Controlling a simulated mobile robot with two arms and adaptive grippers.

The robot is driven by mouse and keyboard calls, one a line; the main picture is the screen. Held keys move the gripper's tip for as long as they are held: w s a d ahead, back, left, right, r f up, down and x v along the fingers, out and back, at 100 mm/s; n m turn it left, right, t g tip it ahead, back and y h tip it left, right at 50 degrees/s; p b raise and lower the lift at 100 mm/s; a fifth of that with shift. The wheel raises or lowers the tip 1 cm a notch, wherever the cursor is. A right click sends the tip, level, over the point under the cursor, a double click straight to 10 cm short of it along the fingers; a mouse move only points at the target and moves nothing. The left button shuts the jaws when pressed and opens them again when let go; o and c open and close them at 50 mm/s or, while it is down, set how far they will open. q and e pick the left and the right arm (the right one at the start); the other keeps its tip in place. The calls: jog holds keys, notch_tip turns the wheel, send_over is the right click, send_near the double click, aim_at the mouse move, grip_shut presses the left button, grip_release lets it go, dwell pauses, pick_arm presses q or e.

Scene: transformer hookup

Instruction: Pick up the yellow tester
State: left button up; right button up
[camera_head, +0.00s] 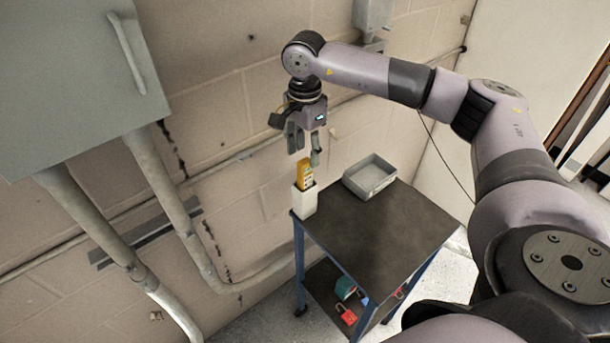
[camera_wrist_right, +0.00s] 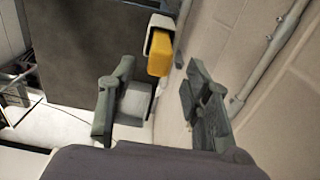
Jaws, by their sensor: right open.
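My right gripper (camera_head: 304,150) is open and empty, pointing down just above the tester. Its two fingers (camera_wrist_right: 160,105) are spread apart, and the tester lies ahead of the gap between them. I see no contact between fingers and tester. My left gripper is not in view.
Red and teal items (camera_head: 346,315) lie on the lower shelf. A block wall with conduits (camera_head: 170,200) runs close behind the holder. A grey cabinet (camera_head: 75,75) hangs upper left.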

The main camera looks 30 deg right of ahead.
aim_at(305, 173)
jog(key=shift+f, duration=0.6)
jog(key=shift+f+p, duration=0.3)
jog(key=shift+f, duration=0.3)
jog(key=shift+a+f+p, duration=0.1)
jog(key=shift+f+p, duration=0.1)
jog(key=shift+p, duration=0.15)
notch_tip(305, 173, down, 4)
jog(key=shift+r+p, duration=0.15)
jog(key=shift+p, duration=0.95)
jog(key=shift+f, duration=0.55)
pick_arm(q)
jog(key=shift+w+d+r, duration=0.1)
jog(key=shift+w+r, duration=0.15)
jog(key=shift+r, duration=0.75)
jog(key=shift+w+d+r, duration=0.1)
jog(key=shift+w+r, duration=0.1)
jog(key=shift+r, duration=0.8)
pick_arm(e)
grip_shut()
